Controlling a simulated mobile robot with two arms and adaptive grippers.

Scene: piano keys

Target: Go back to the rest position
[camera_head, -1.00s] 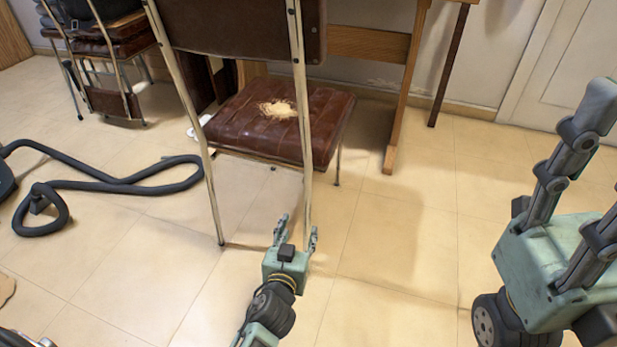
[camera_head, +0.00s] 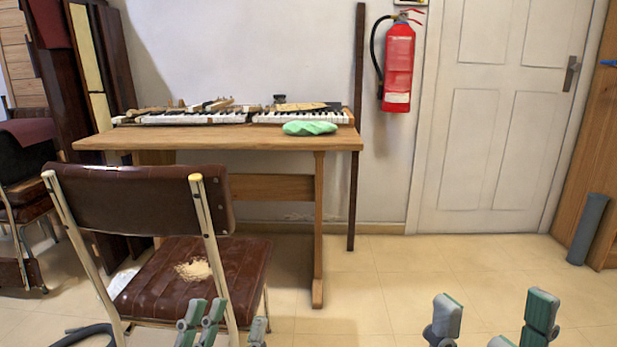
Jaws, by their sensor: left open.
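My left gripper (camera_head: 224,320) shows at the bottom edge, in front of the chair seat. Its grey-green fingers point up and are spread with nothing between them; its palm is out of view. My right gripper (camera_head: 492,318) shows at the bottom right, over bare floor. Its fingers stand apart and empty, and its lower part is cut off by the picture edge.
A fire extinguisher (camera_head: 398,66) hangs beside a white door (camera_head: 499,120). Floor right of the table is clear.

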